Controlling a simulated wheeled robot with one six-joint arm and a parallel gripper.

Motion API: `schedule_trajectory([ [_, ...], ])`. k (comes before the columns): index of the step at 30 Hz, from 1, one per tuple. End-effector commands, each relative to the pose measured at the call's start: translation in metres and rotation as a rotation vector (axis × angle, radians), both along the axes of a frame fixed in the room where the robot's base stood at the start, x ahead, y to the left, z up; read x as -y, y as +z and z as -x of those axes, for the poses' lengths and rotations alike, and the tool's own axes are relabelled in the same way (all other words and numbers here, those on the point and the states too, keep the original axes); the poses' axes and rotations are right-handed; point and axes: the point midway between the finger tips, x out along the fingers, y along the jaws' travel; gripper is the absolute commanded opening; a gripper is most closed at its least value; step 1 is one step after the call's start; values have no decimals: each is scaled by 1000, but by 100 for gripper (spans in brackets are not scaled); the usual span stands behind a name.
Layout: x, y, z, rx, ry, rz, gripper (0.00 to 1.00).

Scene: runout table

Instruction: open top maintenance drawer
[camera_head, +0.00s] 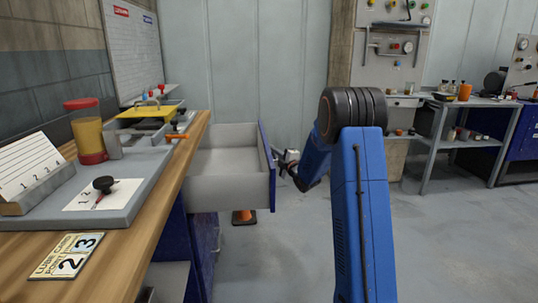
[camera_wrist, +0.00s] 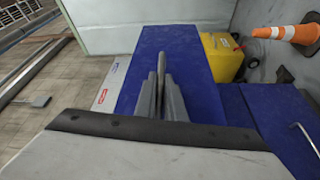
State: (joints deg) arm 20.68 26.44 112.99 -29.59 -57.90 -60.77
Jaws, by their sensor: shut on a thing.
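The top maintenance drawer (camera_head: 228,188) is pulled well out from under the wooden workbench. Its light grey inside looks empty in the head view, and its blue front panel (camera_head: 267,165) faces right. My gripper (camera_head: 281,160) is at the outer face of that panel, small and partly hidden by my blue arm. In the wrist view the grey fingers of my gripper (camera_wrist: 163,90) are close together, with blue panel surface (camera_wrist: 205,55) behind them.
The workbench (camera_head: 150,185) on the left holds a tray, a yellow and red jar (camera_head: 88,135) and a number card (camera_head: 66,255). An orange cone (camera_head: 243,217) stands on the floor below the drawer. Floor to the right is open up to the back tables.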

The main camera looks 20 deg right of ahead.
Motion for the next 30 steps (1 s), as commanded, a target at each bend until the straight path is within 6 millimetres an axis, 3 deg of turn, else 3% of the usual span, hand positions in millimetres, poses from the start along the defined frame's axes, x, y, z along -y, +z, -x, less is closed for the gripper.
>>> schedule_trajectory([
  [10, 1, -2, 0, -3, 0, 0, 0],
  [11, 1, -2, 0, -3, 0, 0, 16],
  [12, 1, -2, 0, -3, 0, 0, 26],
  [13, 1, -1, 0, -2, -1, 0, 28],
  [23, 1, -1, 2, -1, -1, 0, 28],
  [30, 4, -3, 31, -2, -2, 0, 28],
])
